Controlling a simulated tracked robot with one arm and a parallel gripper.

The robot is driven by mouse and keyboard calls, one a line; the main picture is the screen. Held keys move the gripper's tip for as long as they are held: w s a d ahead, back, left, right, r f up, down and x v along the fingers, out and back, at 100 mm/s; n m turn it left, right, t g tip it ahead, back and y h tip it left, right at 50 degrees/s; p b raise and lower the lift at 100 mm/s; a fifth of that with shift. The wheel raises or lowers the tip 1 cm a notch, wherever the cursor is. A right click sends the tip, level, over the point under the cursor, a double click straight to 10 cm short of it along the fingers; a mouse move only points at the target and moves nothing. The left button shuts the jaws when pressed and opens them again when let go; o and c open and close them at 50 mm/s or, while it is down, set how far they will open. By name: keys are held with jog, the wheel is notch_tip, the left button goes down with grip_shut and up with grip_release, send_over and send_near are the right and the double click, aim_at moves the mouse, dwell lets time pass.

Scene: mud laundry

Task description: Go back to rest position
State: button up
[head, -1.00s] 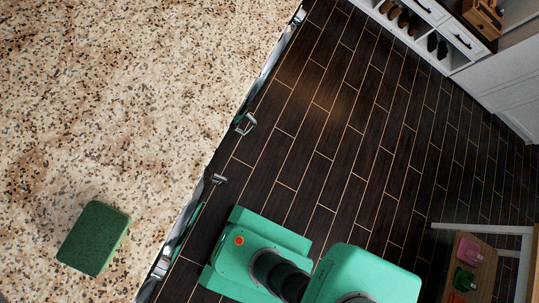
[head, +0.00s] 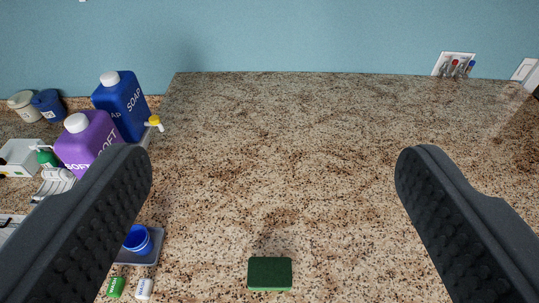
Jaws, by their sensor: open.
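My gripper (head: 273,170) is open and empty, its two dark ridged fingers spread wide at the left and right of the view. Beyond and below them is a speckled brown stone counter (head: 300,140). A green block (head: 270,273), like a sponge, lies on the counter at the bottom middle, between the fingers in the picture and apart from both. The rest of my arm is out of view.
A blue wall (head: 300,35) with sockets (head: 455,64) closes the back. The middle counter is clear.

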notch_tip(320, 180, down, 11)
jog(key=b, duration=1.1)
jog(key=shift+f, duration=0.15)
